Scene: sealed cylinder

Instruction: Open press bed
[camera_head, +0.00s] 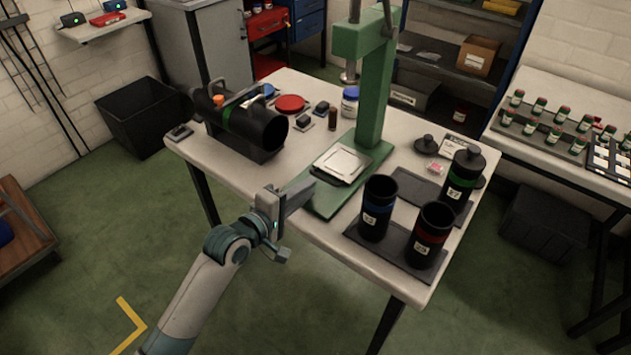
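The green arbor press (371,95) stands on the white table, its ram (349,72) raised above the bed. The press bed, a silver square plate (341,163), lies bare on the green base (318,202). My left gripper (304,192) is at the table's near-left edge, just left of the base's front corner. Its fingers point right toward the press, and I see nothing held in them. They overlap from this angle, so their opening is unclear. My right gripper is not in view.
Black cylinders with blue (377,208), red (431,235) and green (461,181) bands stand on dark mats to the right. A large black tube (247,123) lies in a cradle at left. A red lid (290,103) and a white jar (350,103) sit behind.

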